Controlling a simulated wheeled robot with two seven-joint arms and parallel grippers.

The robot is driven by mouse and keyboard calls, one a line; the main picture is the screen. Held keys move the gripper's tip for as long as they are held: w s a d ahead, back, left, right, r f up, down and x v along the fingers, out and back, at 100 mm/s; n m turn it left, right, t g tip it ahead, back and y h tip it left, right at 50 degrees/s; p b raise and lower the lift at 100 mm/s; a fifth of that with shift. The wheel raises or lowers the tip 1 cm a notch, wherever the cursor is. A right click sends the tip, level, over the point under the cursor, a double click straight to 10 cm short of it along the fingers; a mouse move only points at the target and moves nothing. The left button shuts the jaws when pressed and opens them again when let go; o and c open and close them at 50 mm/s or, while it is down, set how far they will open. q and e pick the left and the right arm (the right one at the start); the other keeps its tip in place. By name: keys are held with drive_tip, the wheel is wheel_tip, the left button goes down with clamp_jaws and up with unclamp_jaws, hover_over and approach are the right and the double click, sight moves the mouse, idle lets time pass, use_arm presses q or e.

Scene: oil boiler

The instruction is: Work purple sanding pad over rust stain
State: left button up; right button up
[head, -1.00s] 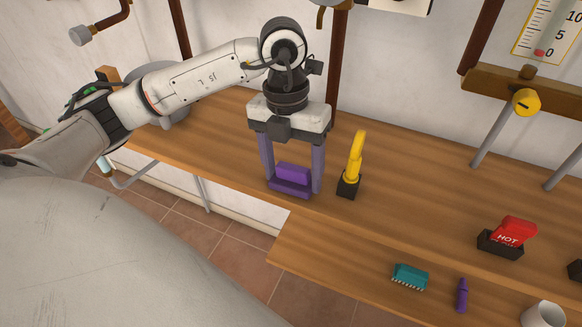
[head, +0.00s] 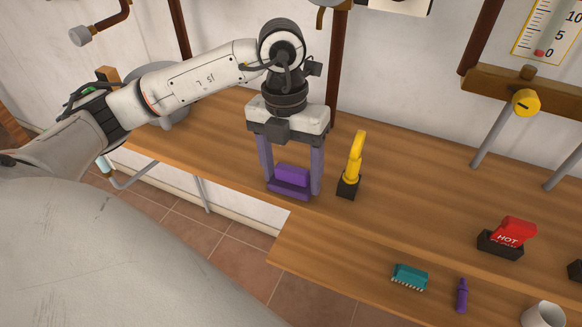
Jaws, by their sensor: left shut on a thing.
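The purple sanding pad (head: 290,184) is between the two purple-grey fingers of my left gripper (head: 291,182), near the front edge of the upper wooden bench. My left gripper points down and is shut on the pad. The pad appears to be at the bench surface, but I cannot tell whether it touches. No rust stain shows; it may be hidden under the pad. My right gripper is not in view.
A yellow lever on a black base (head: 352,168) stands close to the right of my left gripper. A red HOT switch (head: 513,235) is farther right. A teal brush (head: 410,277), a small purple item (head: 461,295) and a white cup (head: 543,315) are on the lower shelf (head: 340,270).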

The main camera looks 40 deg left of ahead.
use_arm(q)
drive_tip(key=shift+w, duration=0.25)
drive_tip(key=shift+r+p, duration=0.35)
wheel_tip(320, 180, up, 6)
drive_tip(key=p, duration=0.5)
drive_tip(key=shift+r, duration=0.15)
